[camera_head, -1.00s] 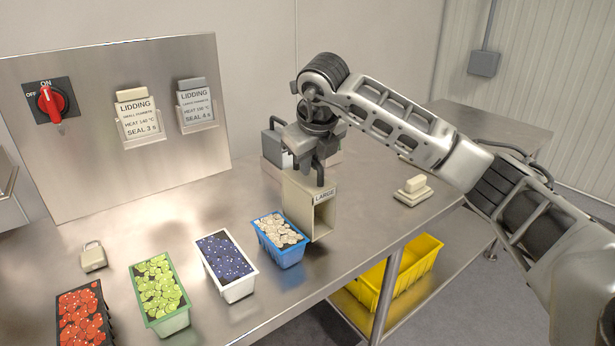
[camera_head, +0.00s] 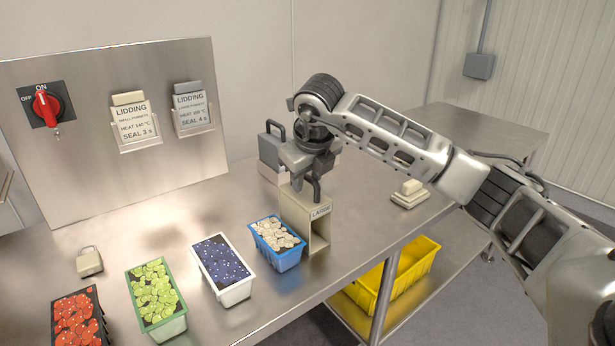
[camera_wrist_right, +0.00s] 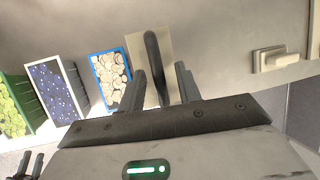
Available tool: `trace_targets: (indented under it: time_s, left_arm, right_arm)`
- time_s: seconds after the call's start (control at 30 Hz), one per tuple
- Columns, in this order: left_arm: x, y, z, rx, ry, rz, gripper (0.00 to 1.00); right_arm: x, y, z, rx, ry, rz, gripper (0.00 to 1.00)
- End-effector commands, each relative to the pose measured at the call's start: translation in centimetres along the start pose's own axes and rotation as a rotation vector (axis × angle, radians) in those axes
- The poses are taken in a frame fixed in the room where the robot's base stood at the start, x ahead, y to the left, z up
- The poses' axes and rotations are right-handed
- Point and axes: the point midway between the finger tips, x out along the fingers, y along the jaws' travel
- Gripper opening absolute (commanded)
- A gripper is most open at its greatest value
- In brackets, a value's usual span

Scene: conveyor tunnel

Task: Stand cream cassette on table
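The cream cassette (camera_head: 294,212) is an upright box with a black handle on top, an open front and a "LARGE" label. It stands upright, apparently on the steel table (camera_head: 200,300), beside the blue punnet; its lower edge is partly hidden. My right gripper (camera_head: 312,178) is directly above it. In the right wrist view, the gripper's fingers (camera_wrist_right: 160,88) are apart, one on each side of the cassette's black handle (camera_wrist_right: 153,60), with gaps showing. Two dark prongs at the lower left of that view look like my left gripper (camera_wrist_right: 30,165), fingers apart.
Blue (camera_head: 278,246), white (camera_head: 235,294), green (camera_head: 165,328) and black punnets of food line the front edge. A grey box with a black handle (camera_head: 271,150) stands behind. A cream block (camera_head: 410,195) lies right; a yellow crate (camera_head: 415,270) sits below.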

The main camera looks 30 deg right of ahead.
Motion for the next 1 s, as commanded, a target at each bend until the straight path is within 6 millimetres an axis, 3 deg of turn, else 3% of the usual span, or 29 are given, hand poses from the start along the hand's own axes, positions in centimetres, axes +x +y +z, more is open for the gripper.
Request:
trace_targets:
  time_s: [0.53, 0.7, 1.0]
  left_arm:
    - [-0.1, 0.0, 0.0, -0.003, -0.009, 0.000, 0.36]
    - [-0.1, 0.0, 0.0, -0.003, -0.009, -0.001, 0.36]
    - [-0.1, -0.1, 0.0, -0.003, -0.008, -0.001, 0.36]
  right_arm:
    - [-10.3, 0.0, 0.1, 0.000, -0.005, 0.000, 0.34]
    - [-11.6, 0.0, 0.0, 0.000, -0.003, 0.000, 0.34]
    - [-11.7, 0.0, 0.0, 0.000, -0.002, 0.000, 0.34]
